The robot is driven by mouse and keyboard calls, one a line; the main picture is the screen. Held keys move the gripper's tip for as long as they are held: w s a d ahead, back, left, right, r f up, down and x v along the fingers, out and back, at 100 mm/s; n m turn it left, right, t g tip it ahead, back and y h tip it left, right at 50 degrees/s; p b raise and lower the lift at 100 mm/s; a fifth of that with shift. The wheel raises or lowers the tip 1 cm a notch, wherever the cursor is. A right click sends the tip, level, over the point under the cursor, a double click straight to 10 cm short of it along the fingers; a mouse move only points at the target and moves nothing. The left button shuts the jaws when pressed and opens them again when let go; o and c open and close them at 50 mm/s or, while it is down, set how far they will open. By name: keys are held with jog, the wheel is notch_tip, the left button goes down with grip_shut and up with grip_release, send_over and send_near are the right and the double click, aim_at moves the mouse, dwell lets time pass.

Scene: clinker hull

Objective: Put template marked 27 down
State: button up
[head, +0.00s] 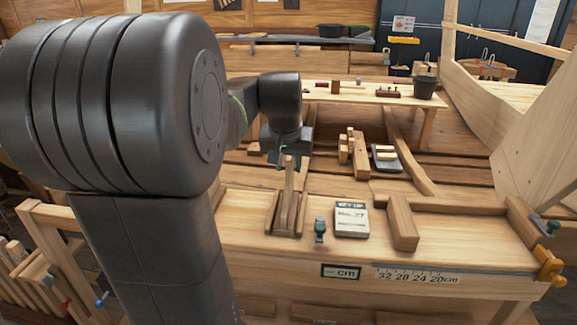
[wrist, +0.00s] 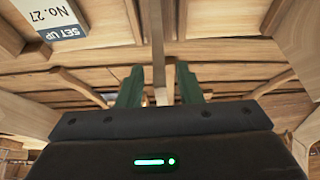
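A thin upright wooden piece (head: 289,178) stands in a small wooden stand (head: 277,222) on the front bench; I see no number on it. In the wrist view this narrow piece (wrist: 158,45) runs between my gripper's green fingers. My gripper (head: 284,158) is open at its top, with a gap showing on each side in the wrist view (wrist: 160,84). A white card (head: 351,218) reading "SET UP No. 27" lies right of the stand, and shows upside down in the wrist view (wrist: 58,18). No other 27 is legible.
A small green-topped tool (head: 320,230) stands between stand and card. A wooden block (head: 402,223) lies right of the card. A scale strip (head: 415,276) runs along the bench front. Behind are wooden blocks (head: 355,152), a grey tray (head: 386,160) and hull planking.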

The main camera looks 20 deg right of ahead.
jog(key=v, duration=1.1)
dwell(0.8)
